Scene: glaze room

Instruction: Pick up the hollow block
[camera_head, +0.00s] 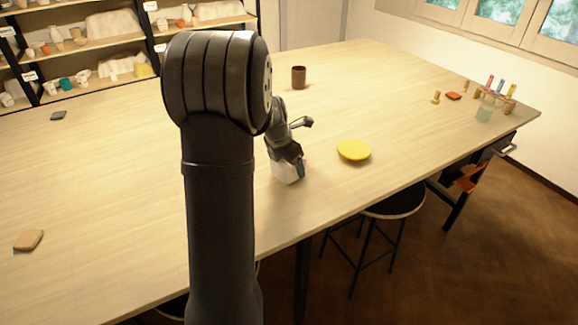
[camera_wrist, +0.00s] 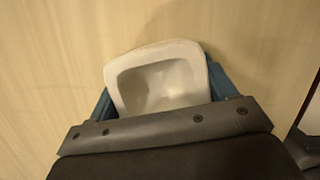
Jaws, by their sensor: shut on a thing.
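The hollow block (camera_head: 285,172) is white with an open top and stands on or just over the wooden table; I cannot tell if it touches the wood. In the wrist view the block (camera_wrist: 158,48) shows its pale rim and hollow inside, with its near part hidden behind my gripper's dark body. My gripper (camera_head: 287,165) points down at the block, and its blue fingers lie on both sides of it, shut on it. In the wrist view my gripper (camera_wrist: 165,95) has one finger at the block's left and one at its right.
A yellow plate (camera_head: 354,150) lies right of the block, and a brown cup (camera_head: 298,77) stands farther back. A tan piece (camera_head: 29,240) lies at the front left, a dark piece (camera_head: 58,115) at the back left. A tube rack (camera_head: 497,97) stands far right. A stool (camera_head: 394,204) is below the front edge.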

